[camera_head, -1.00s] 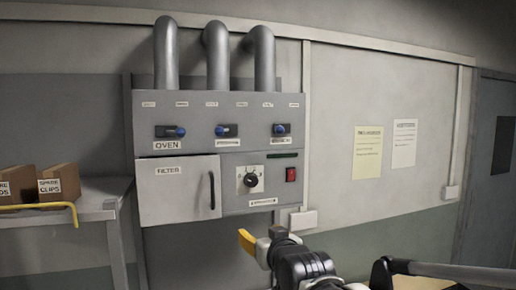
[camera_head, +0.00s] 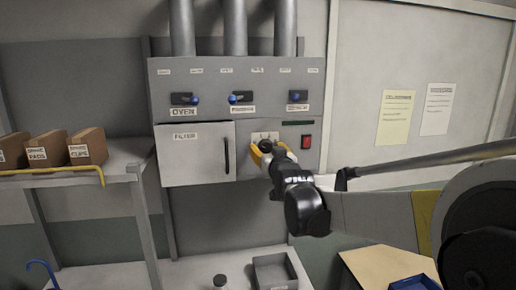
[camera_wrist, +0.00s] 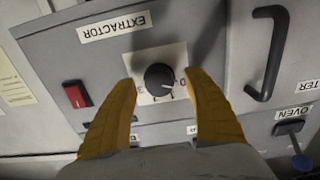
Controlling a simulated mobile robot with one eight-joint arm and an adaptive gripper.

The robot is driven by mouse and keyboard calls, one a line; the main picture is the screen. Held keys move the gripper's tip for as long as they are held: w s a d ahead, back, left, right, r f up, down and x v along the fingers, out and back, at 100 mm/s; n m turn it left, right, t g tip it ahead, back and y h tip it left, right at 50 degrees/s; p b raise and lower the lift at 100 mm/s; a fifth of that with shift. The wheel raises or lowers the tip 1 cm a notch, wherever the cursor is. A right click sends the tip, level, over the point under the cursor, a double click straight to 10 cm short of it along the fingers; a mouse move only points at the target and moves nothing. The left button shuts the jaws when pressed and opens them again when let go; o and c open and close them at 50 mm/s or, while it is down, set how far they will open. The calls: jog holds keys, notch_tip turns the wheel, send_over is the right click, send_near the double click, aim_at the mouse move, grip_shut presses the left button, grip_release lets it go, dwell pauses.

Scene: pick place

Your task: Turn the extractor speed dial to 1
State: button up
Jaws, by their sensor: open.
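The extractor speed dial (camera_wrist: 159,77) is a round black knob with a pale pointer line on a white plate with numbers, some of them hidden. The wrist view shows it upside down, below the EXTRACTOR label (camera_wrist: 114,27). My gripper (camera_wrist: 162,88) is open, with one yellow finger on each side of the dial and visible gaps to it. In the head view my gripper (camera_head: 262,152) is at the panel and covers most of the dial and the lower part of its plate (camera_head: 265,136).
A red switch (camera_head: 306,142) sits right of the dial. The filter door (camera_head: 193,155) with its black handle (camera_head: 226,155) is on the left. Several blue-tipped levers are above. A shelf with small boxes (camera_head: 88,147) stands at the left.

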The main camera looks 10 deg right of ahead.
jog(key=shift+w, duration=0.25)
jog(key=shift+c, duration=0.2)
jog(key=shift+s, duration=0.1)
jog(key=c, duration=1.2)
jog(key=shift+m, duration=0.3)
jog(key=m+b, duration=0.1)
jog(key=m, duration=0.2)
jog(key=shift+m, duration=0.3)
jog(key=shift+m+b, duration=0.45)
jog(key=shift+m, duration=1.85)
jog(key=shift+c, duration=0.2)
